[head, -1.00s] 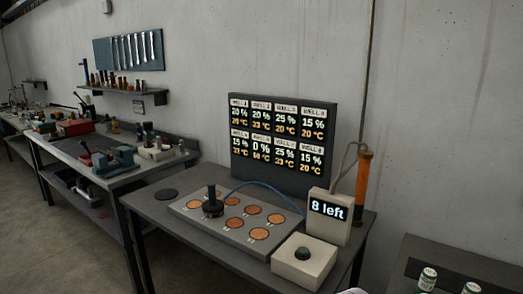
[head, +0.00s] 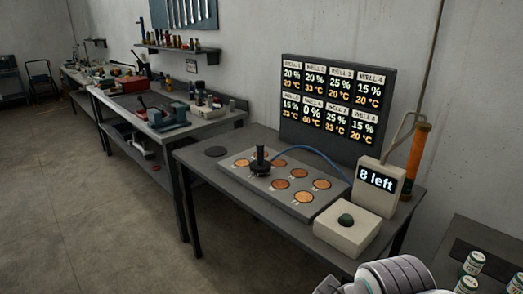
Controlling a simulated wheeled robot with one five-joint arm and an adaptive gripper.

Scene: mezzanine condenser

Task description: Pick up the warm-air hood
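A black knobbed piece (head: 261,163), which looks like the warm-air hood, stands upright on the grey well plate (head: 308,209). It covers one of the wells at the plate's back left. A blue hose (head: 318,157) runs from it toward the box reading "8 left" (head: 377,181). Several round copper-coloured wells show uncovered on the plate. A grey, ribbed part of my arm shows at the bottom edge. My gripper's fingertips are out of view.
The plate lies on a grey table (head: 214,172) before a display panel (head: 337,104). A black disc (head: 216,151) lies at left. The floor (head: 90,215) at left is clear.

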